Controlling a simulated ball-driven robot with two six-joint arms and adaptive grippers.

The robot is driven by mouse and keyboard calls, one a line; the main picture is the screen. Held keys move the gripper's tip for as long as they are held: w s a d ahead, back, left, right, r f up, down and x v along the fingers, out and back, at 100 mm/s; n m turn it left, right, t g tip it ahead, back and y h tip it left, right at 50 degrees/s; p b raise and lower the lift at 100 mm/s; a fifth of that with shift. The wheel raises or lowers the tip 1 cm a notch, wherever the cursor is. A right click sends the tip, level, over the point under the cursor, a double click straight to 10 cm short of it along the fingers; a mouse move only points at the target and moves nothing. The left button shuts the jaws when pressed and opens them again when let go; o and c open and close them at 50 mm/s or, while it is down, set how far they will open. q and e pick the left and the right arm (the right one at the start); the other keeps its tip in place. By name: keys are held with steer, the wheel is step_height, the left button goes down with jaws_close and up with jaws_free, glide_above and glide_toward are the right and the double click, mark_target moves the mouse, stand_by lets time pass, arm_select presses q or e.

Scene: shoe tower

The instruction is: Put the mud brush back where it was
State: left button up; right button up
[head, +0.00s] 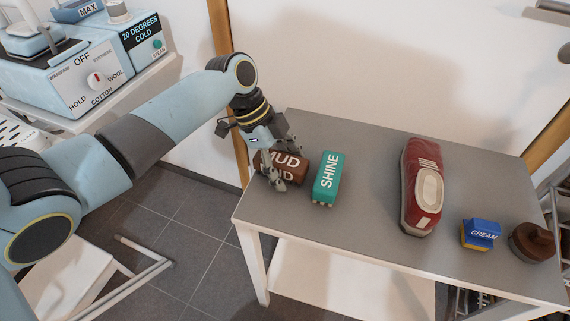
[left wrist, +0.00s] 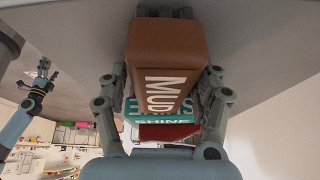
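The brown mud brush (head: 292,165) is at the left end of the grey table, its "MUD" lettering partly covered by my left gripper (head: 273,168). In the left wrist view the brush (left wrist: 165,60) sits between the two fingers of the left gripper (left wrist: 165,78), which close on its sides. I cannot tell whether the brush touches the table. The green "SHINE" brush (head: 327,179) lies just right of it, and it also shows behind the mud brush in the left wrist view (left wrist: 135,108). My right gripper (left wrist: 43,72) is small there, fingers apart and empty.
The grey table (head: 370,170) has bare room between the green brush and a red shoe (head: 422,186). A blue cream box (head: 480,233) and a brown round item (head: 533,241) stand at the right. A pale blue machine (head: 85,75) stands at upper left.

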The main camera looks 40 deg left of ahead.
arm_select(q)
steer(key=shift+r, duration=0.25)
steer(key=p+v, duration=0.1)
steer(key=v, duration=1.1)
steer(key=shift+s, duration=0.1)
steer(key=shift+f, duration=0.15)
